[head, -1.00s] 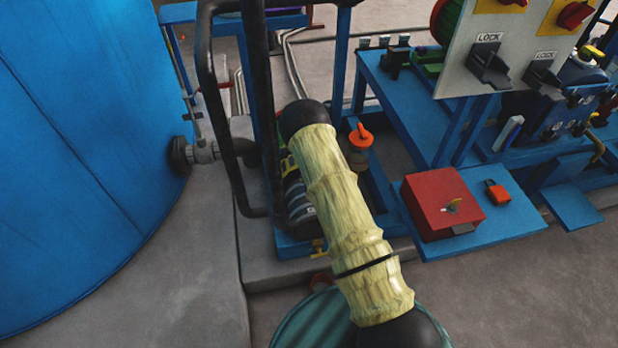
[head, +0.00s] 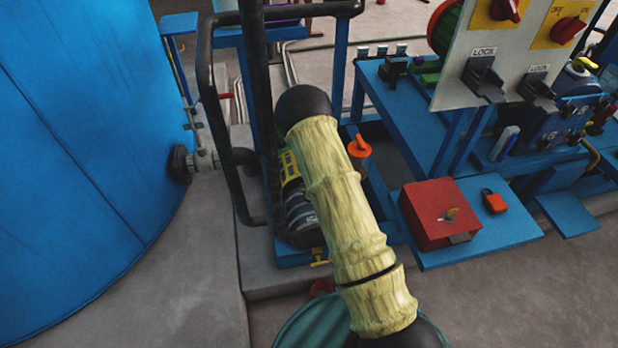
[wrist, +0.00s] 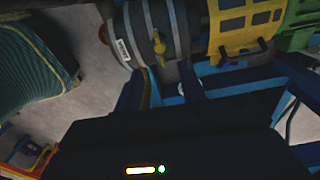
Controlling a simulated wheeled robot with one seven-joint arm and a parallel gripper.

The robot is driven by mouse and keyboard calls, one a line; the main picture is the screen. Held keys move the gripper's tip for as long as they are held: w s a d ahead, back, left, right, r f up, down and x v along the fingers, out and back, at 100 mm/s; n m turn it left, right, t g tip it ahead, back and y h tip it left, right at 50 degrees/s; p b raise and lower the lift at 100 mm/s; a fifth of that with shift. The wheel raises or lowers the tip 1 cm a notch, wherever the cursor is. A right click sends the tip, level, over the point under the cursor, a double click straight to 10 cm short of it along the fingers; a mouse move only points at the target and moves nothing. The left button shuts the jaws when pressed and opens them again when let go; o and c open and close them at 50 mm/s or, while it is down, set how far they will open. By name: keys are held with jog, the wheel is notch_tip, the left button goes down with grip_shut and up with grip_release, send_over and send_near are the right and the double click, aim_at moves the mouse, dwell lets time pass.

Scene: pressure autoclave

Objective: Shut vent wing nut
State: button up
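A small yellow wing nut (head: 320,263) shows at the near lower end of a dark banded cylinder (head: 298,212) in the head view. In the wrist view the wing nut (wrist: 160,46) stands out from the dark, grey-banded cylinder (wrist: 130,20), near a small white label. The dark body of my gripper (wrist: 160,130), with a lit strip, fills the bottom of the wrist view. The wing nut lies beyond it, apparently apart. I cannot make out the fingertips. In the head view my sleeved arm hides my gripper and part of the cylinder.
Black pipe rails (head: 212,120) and a big blue tank (head: 80,130) stand left. An orange-handled valve (head: 360,147) is right of the cylinder. A red box (head: 432,215) and a padlock (head: 494,202) sit on a blue shelf.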

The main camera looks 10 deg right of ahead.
notch_tip(320, 180, up, 8)
jog(key=p, duration=0.1)
jog(key=shift+r, duration=0.15)
dwell(0.4)
jog(key=s+r+n+t, duration=0.1)
jog(key=s+r+n, duration=0.45)
jog(key=s, duration=0.45)
jog(key=s+r+n+t, duration=0.1)
jog(key=s+r+n, duration=0.45)
jog(key=s, duration=0.45)
jog(key=s+r+n+t, duration=0.1)
jog(key=s+r+n, duration=0.3)
jog(key=s+n, duration=0.45)
notch_tip(320, 180, up, 25)
jog(key=s+m+p, duration=0.1)
jog(key=p, duration=2.3)
jog(key=shift+s+f+p, duration=0.15)
jog(key=shift+s+p, duration=0.2)
